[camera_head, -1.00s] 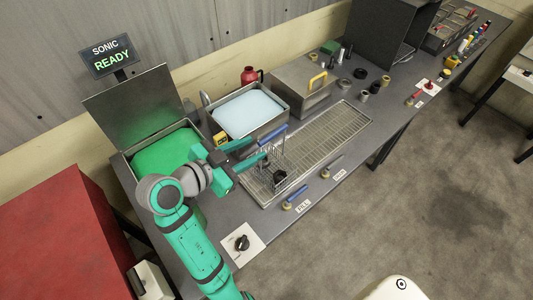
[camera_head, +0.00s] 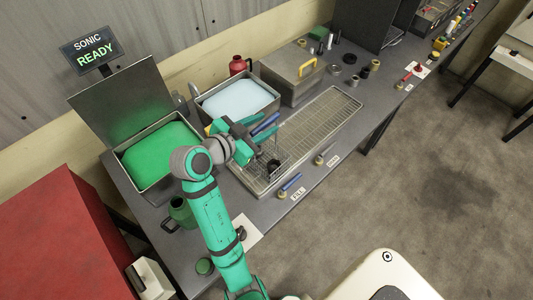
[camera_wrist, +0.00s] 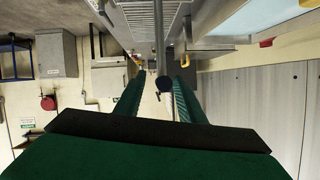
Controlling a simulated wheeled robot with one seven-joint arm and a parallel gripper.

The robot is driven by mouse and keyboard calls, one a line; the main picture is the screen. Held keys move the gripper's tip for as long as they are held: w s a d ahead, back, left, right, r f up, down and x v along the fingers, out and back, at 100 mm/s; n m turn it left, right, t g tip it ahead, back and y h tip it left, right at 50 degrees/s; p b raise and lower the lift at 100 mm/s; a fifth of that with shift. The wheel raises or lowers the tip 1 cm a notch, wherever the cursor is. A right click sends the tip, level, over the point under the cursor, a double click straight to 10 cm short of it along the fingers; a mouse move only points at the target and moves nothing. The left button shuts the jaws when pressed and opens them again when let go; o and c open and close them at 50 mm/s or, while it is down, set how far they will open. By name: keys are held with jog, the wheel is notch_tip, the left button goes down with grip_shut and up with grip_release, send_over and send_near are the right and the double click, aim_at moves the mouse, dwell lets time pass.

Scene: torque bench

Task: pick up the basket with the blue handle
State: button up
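The wire basket (camera_head: 270,166) stands on the left end of the long drain grate, with a dark round part inside it. Its blue handle (camera_head: 265,124) shows above it, partly behind my gripper. My gripper (camera_head: 247,134) is at the handle, with its green fingers spread. In the wrist view, my gripper (camera_wrist: 158,82) is open, and a grey rod with a dark blue end (camera_wrist: 164,84) shows between the two fingers. Gaps show on both sides of it, and I cannot tell any contact. Wire mesh (camera_wrist: 147,18) shows beyond.
The green-filled sonic tank (camera_head: 157,152) with its raised lid is left of my gripper. A pale-blue bath (camera_head: 236,100) and a lidded box (camera_head: 297,75) stand behind. A green jug (camera_head: 181,211) is near the front left. The grate (camera_head: 326,118) is free to the right.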

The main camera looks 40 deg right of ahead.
jog(key=shift+w+d+f, duration=0.15)
jog(key=shift+d+f, duration=0.1)
jog(key=shift+d, duration=0.25)
jog(key=shift+w+d, duration=0.1)
jog(key=shift+w, duration=0.1)
grip_shut()
jog(key=shift+s, duration=0.15)
jog(key=shift+d, duration=0.1)
jog(key=shift+r, duration=0.15)
